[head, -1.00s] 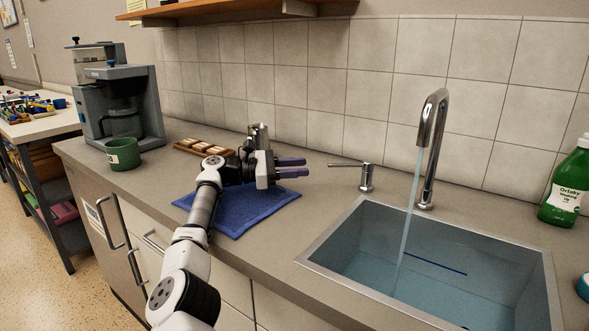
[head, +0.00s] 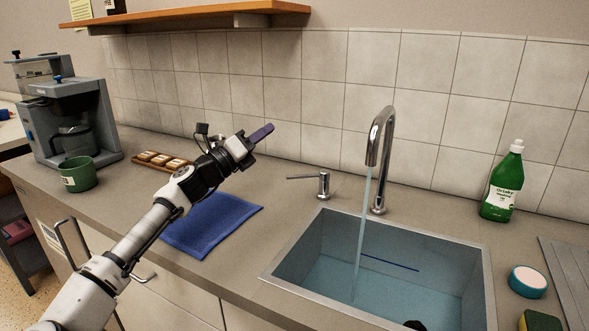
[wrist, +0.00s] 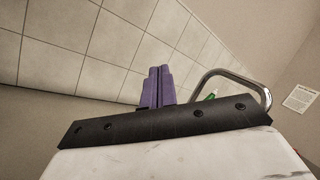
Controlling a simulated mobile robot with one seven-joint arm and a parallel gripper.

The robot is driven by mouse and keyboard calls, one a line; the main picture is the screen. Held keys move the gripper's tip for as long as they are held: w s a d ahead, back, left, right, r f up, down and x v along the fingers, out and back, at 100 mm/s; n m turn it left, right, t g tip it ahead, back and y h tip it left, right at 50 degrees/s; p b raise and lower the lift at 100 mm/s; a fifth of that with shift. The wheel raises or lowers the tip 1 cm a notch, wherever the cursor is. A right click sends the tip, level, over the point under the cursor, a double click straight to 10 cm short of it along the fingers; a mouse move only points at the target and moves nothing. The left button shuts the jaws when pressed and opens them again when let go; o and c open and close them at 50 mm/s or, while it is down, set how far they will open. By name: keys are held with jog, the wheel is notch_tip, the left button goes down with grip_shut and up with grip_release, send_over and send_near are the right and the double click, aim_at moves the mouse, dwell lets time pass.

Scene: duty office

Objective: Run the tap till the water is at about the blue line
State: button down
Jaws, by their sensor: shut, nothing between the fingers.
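The tap (head: 378,150) is a chrome gooseneck behind the sink (head: 283,262), and a stream of water (head: 362,225) runs from its spout into the basin. Bluish water (head: 335,282) covers the bottom of the basin. The blue line (head: 390,261) is on the basin's back wall, and the water surface looks a little below it, though the exact gap is hard to tell. A small chrome lever-like fitting (head: 323,184) stands left of the tap. My gripper (head: 262,133) is shut and empty, raised above the counter left of the tap. Its purple fingers (wrist: 157,88) are together in the wrist view.
A blue cloth (head: 212,228) lies on the counter below my arm. A green mug (head: 78,174), coffee machine (head: 70,125) and wooden tray (head: 160,160) stand left. A green bottle (head: 502,185), round tub (head: 528,281) and sponge (head: 540,321) are right of the sink.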

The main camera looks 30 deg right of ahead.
jog(key=s+a+f+n+t+y+p, duration=0.3)
jog(key=s+f+n+y, duration=0.4)
jog(key=s+f+n, duration=0.6)
jog(key=n+p, duration=0.2)
jog(key=p, duration=0.2)
send_near(303, 176)
jog(key=d, duration=0.2)
jog(key=s+d, duration=0.1)
jog(key=d, duration=0.1)
jog(key=shift+s+d+f, duration=0.1)
jog(key=shift+d, duration=0.1)
jog(key=shift+w+d+f+p, duration=0.1)
jog(key=shift+w+p, duration=0.2)
jog(key=shift+w, duration=0.3)
jog(key=shift+w+d+f+p, duration=0.15)
jog(key=shift+w+p, duration=0.1)
jog(key=shift+w, duration=0.3)
jog(key=shift+w+d+f, duration=0.1)
jog(key=shift+w+f, duration=0.1)
jog(key=shift+w, duration=0.45)
